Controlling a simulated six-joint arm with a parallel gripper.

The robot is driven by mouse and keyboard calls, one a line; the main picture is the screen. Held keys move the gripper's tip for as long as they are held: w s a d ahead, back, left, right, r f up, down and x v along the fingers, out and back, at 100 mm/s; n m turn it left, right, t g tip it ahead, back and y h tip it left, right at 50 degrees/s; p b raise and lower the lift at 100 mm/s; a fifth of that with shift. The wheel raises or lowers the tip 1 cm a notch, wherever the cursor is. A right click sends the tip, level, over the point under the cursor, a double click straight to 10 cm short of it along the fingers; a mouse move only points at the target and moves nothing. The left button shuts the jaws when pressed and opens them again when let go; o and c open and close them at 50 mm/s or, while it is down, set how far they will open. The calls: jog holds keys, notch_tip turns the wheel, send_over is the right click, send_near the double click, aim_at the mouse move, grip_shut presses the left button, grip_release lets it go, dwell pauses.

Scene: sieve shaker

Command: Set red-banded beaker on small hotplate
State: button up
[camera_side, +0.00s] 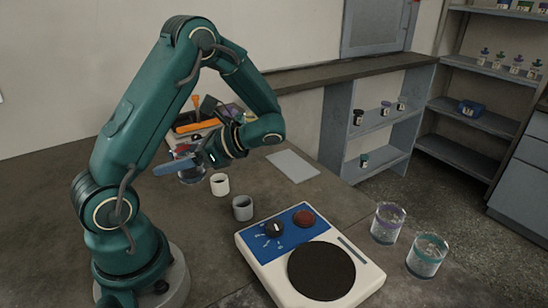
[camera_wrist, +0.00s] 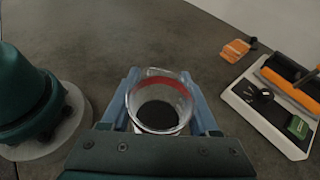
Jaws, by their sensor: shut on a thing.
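The red-banded beaker (camera_wrist: 160,118) is clear glass with a red band near its rim, in the wrist view. My gripper (camera_wrist: 160,85) is shut on it, with one blue finger on each side. In the side view the beaker (camera_side: 191,178) is partly hidden by my gripper (camera_side: 182,165), at the back of the bench. I cannot tell whether its base touches the bench. A white hotplate (camera_side: 262,258) with a blue panel, a knob, a red button and a round black plate (camera_side: 321,271) stands at the front; its plate is bare.
A white cup (camera_side: 220,184) and a grey cup (camera_side: 243,208) stand between my gripper and the hotplate. Purple-banded (camera_side: 388,223) and teal-banded (camera_side: 426,256) beakers stand right of it. A white device with an orange-and-black top (camera_wrist: 272,98) is near the gripper. A pale flat sheet (camera_side: 292,166) lies behind.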

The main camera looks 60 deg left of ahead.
jog(key=w+d+n+h, duration=0.1)
jog(key=d+n+h, duration=1.5)
jog(key=d+h, duration=0.2)
jog(key=w+d+r+n+t+h, duration=0.2)
jog(key=w+r+n+t, duration=0.1)
jog(key=w+n+t, duration=0.3)
jog(key=w+d+r+n+t+h, duration=0.3)
jog(key=w+n+t, duration=0.1)
jog(key=w, duration=0.3)
send_over(336, 283)
jog(key=shift+y, duration=0.3)
notch_tip(336, 283, down, 6)
jog(key=shift+f, duration=2.25)
jog(key=shift+f, duration=0.1)
jog(key=o, duration=1.4)
jog(key=shift+o, duration=0.2)
